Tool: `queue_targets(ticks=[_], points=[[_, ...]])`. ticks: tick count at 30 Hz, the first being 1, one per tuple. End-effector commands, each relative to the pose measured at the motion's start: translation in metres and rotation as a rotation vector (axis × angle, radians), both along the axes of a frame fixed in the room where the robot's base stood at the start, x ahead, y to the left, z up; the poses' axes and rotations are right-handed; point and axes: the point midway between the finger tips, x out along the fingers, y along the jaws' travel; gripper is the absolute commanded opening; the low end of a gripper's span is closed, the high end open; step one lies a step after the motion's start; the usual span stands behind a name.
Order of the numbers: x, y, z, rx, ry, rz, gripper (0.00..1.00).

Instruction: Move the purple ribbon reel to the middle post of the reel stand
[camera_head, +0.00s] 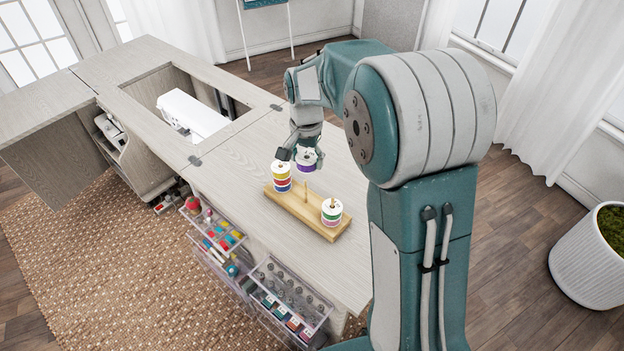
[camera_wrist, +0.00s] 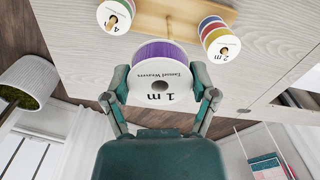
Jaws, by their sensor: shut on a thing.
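The purple ribbon reel (camera_head: 308,160) has white flanges and is in my gripper (camera_head: 296,156). In the wrist view the reel (camera_wrist: 160,88) sits between the two fingers of my gripper (camera_wrist: 161,98), its flange marked "1 m". It appears held above the cabinet top, just behind the reel stand. The reel stand (camera_head: 291,205) is a wooden base with posts. Its middle post (camera_head: 305,192) is bare. The left post carries a stack of yellow, red and blue reels (camera_head: 282,176). The right post carries a stack with green and purple reels (camera_head: 331,212).
The cabinet top (camera_head: 250,140) is clear around the stand. A white sewing machine (camera_head: 192,112) sits in the cabinet opening at the left. Clear drawers (camera_head: 290,290) with bottles and thread stand open at the front. A potted plant (camera_head: 590,255) is on the floor at right.

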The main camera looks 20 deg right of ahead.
Motion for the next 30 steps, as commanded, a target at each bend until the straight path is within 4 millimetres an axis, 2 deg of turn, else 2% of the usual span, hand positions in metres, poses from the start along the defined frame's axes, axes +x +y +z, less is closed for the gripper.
queue_targets(ticks=[3,7,11,20,30], points=[[0.018,-0.005,-0.007,0.001,0.001,-0.005,0.38],[0.025,-0.006,-0.010,0.000,0.000,-0.006,0.38],[0.026,-0.005,-0.018,-0.001,0.001,-0.006,0.38],[0.025,-0.004,-0.055,-0.002,0.003,-0.006,0.38],[0.024,-0.005,-0.055,-0.001,-0.001,-0.006,0.38]])
